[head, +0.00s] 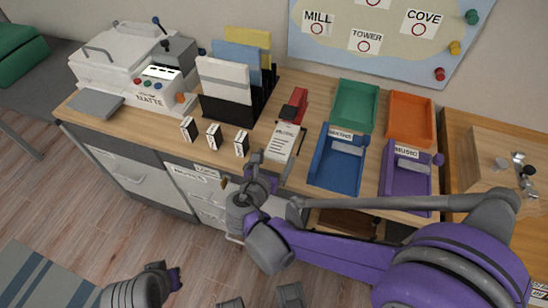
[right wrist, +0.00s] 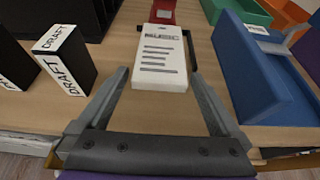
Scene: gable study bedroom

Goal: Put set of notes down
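The set of notes (head: 284,142) is a white pad with dark lines, over the desk between the red stapler and the blue tray. In the right wrist view the notes (right wrist: 162,58) read "MUSIC".
The desk (head: 318,99) holds a blue tray (head: 335,172), purple tray (head: 390,187), green tray (head: 355,105) and orange tray (head: 410,118). A red stapler (head: 297,100) lies behind the notes. Small DRAFT blocks (right wrist: 66,62), a file rack (head: 228,110) and a machine (head: 150,92) stand left.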

